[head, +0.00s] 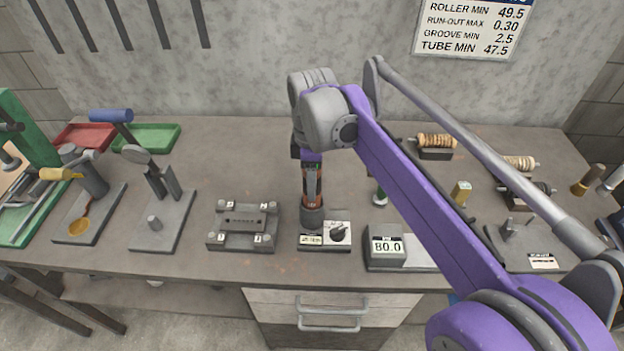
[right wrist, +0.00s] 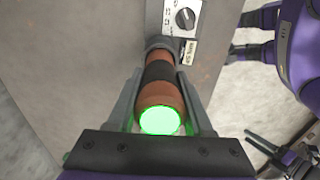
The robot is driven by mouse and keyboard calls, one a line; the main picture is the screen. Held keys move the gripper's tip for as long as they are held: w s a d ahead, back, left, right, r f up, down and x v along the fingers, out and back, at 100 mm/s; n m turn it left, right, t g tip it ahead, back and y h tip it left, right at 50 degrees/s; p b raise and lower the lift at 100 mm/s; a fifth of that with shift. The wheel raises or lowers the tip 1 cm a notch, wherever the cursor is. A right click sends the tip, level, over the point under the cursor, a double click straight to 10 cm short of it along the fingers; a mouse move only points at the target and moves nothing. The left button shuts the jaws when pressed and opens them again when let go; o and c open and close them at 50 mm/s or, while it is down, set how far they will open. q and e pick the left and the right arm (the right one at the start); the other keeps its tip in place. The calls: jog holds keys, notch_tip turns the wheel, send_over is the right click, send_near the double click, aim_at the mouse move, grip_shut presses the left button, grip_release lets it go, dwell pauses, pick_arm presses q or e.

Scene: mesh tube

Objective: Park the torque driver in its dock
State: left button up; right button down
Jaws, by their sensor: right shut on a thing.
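The torque driver (head: 312,186), with an orange-brown and black handle, stands upright in the head view. Its lower end meets the dark round collar of the dock (head: 338,232), a small base with a black dial and a label. How deep it sits in the collar I cannot tell. My right gripper (head: 309,165) is shut on the driver's upper handle from above. In the right wrist view the driver (right wrist: 158,85) lies between the two fingers, its end cap glowing green. A dark pronged part at the lower right there may be my left gripper (right wrist: 275,148), too unclear to judge.
A grey block with numbered corners (head: 243,226) stands just left of the dock. Stands and trays fill the left; spools (head: 436,141) lie at the back right. The table behind the dock is fairly clear.

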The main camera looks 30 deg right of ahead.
jog(key=shift+f, duration=0.45)
dwell(0.4)
jog(key=shift+c, duration=1.1)
grip_release()
notch_tip(320, 180, up, 11)
jog(key=shift+f+p, duration=0.1)
jog(key=shift+p, duration=0.2)
